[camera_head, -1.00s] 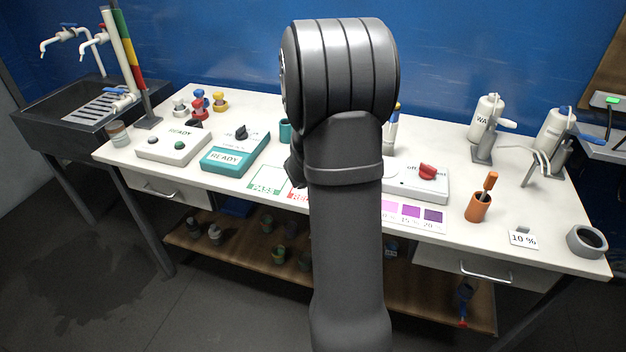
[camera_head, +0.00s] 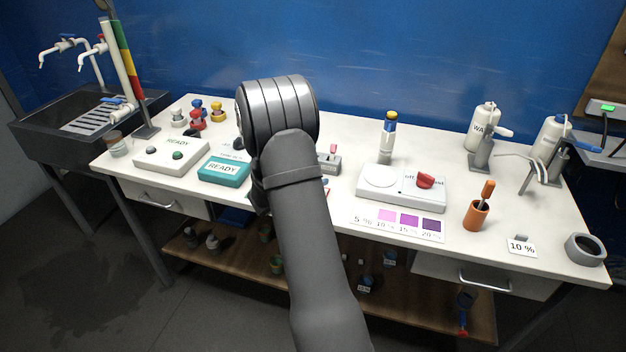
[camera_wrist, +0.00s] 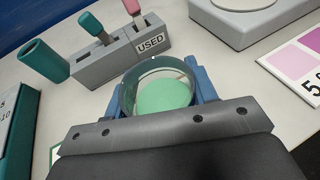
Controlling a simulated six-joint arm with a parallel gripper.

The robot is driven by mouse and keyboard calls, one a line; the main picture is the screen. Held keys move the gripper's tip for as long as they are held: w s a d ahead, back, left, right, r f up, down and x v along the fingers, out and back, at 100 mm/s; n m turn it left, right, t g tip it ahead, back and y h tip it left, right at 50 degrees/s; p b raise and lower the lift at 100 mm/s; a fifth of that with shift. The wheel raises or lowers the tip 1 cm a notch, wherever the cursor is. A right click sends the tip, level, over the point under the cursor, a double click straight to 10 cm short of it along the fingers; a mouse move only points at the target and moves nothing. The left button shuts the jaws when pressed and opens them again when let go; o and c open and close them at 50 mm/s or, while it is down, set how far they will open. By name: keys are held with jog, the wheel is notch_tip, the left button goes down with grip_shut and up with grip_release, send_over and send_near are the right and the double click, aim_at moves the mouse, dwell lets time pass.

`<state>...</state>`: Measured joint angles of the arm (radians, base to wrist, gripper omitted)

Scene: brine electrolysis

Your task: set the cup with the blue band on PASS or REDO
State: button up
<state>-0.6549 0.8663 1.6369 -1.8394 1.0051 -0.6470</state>
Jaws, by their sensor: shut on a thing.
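In the wrist view a clear round cup (camera_wrist: 128,98) with pale green contents sits between the blue fingers of my gripper (camera_wrist: 161,82). The fingers are shut on it from both sides. No blue band can be made out on its visible part. The PASS and REDO marks are mostly hidden behind my arm; a green-edged card corner (camera_wrist: 54,153) shows at the lower left of the wrist view.
A grey block (camera_wrist: 112,65) labelled USED holds sticks, with a teal tube (camera_wrist: 45,61) beside it. A device with a red knob (camera_head: 425,181) and a purple colour card (camera_head: 396,222) are to the right.

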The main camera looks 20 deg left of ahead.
jog(key=shift+f, duration=0.2)
jog(key=o, duration=1.2)
jog(key=shift+r, duration=0.2)
jog(key=v, duration=1.2)
jog(key=shift+w+d, duration=0.1)
